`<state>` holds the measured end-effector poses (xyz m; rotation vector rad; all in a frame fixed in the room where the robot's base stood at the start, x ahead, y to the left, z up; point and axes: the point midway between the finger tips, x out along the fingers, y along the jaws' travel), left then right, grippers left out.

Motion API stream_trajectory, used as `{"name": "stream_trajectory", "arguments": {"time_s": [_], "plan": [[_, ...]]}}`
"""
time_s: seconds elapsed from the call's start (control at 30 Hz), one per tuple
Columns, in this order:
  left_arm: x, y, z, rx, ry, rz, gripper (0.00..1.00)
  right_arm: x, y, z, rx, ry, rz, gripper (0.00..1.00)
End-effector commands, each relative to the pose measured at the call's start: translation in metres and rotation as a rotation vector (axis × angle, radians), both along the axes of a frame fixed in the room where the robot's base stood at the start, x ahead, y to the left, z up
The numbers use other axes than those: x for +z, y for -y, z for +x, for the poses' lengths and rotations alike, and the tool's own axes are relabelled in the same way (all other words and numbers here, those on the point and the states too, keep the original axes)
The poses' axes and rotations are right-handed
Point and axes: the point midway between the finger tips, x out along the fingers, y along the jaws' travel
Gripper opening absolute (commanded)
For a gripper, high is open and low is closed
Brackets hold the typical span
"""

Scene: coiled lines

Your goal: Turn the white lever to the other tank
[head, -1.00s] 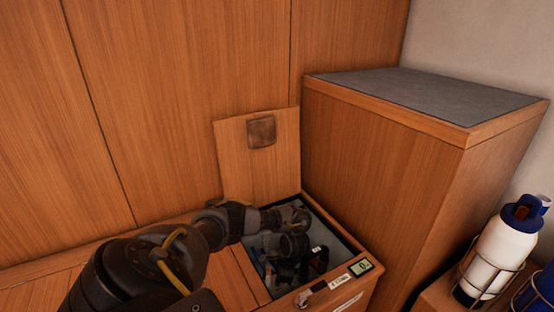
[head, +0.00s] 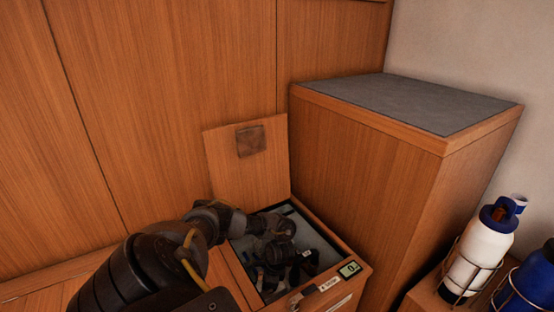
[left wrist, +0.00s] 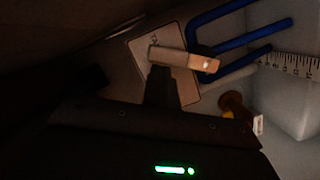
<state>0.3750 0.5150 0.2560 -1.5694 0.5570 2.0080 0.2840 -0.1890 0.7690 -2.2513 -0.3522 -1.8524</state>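A pale, whitish lever-like bar (left wrist: 185,58) lies across a light plate (left wrist: 142,48) in the dim left wrist view. I take it to be the white lever. My left gripper (left wrist: 160,86) shows there as a dark finger shape, its tip at or very near the bar; contact is unclear. In the head view my left arm reaches down into an open wooden locker (head: 229,262), with the left gripper (head: 272,262) inside. The lever is not distinguishable in the head view. The fingertips and any gap between them are hidden. My right gripper is not in view.
The locker's raised lid (head: 228,178) leans against the wood wall. A tall cabinet (head: 360,160) stands close at right, beside white (head: 484,245) and blue (head: 530,285) bottles. Blue tubes (left wrist: 240,42) and a ruler (left wrist: 290,64) are inside.

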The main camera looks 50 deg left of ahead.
Motion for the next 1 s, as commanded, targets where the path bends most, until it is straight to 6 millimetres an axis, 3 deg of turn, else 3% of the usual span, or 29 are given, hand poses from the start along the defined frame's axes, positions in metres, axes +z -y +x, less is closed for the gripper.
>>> {"name": "stream_trajectory", "arguments": {"time_s": [0.9,1.0], "plan": [[-0.001,0.003,0.018,-0.003,-0.001,0.001,0.00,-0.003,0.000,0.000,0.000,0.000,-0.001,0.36],[0.011,0.004,0.020,-0.004,0.001,0.001,0.00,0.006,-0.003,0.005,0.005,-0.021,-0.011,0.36]]}}
